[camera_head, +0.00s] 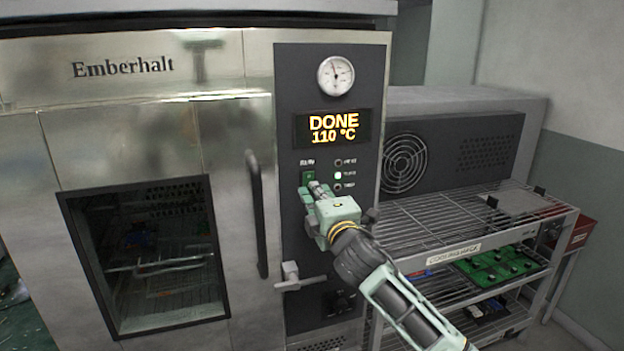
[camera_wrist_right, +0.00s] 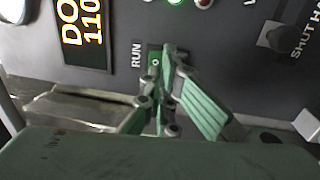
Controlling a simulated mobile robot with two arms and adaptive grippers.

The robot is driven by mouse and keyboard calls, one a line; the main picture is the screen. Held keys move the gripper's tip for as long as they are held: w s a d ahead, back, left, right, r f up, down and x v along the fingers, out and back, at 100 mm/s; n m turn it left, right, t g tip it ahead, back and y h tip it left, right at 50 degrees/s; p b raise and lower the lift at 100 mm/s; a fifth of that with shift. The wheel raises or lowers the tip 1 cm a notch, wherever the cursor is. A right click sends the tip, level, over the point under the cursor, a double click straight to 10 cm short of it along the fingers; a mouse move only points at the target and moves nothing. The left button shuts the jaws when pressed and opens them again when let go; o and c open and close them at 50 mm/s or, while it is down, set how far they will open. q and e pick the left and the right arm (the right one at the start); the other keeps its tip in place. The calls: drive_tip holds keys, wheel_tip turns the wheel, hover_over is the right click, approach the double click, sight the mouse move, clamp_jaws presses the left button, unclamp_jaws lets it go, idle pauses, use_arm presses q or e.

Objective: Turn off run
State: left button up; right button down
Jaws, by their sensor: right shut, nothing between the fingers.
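The oven's black control panel (camera_head: 290,228) carries a display (camera_head: 333,128) reading "DONE 110 °C". The small green RUN switch (camera_head: 308,177) sits below the display. In the right wrist view the switch (camera_wrist_right: 155,58) is beside the "RUN" label, partly hidden by my fingers. My right gripper (camera_head: 313,188) is shut and empty, with its fingertips right at the switch; I cannot tell whether they touch it. The fingers also show in the wrist view (camera_wrist_right: 155,88). My left gripper is not in view.
A vertical door handle (camera_head: 257,215) and a lever (camera_head: 295,277) are left of and below my gripper. A wire rack (camera_head: 440,235) with boards stands at the right. The oven door (camera_head: 225,150) is closed.

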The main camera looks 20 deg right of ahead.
sight(309, 178)
drive_tip(key=shift+w+r+p, duration=0.2)
drive_tip(key=shift+w+p, duration=0.2)
drive_tip(key=shift+w, duration=1.1)
drive_tip(key=shift+w+r, duration=0.25)
drive_tip(key=shift+w, duration=0.1)
drive_tip(key=shift+s+f, duration=0.1)
drive_tip(key=shift+f, duration=0.05)
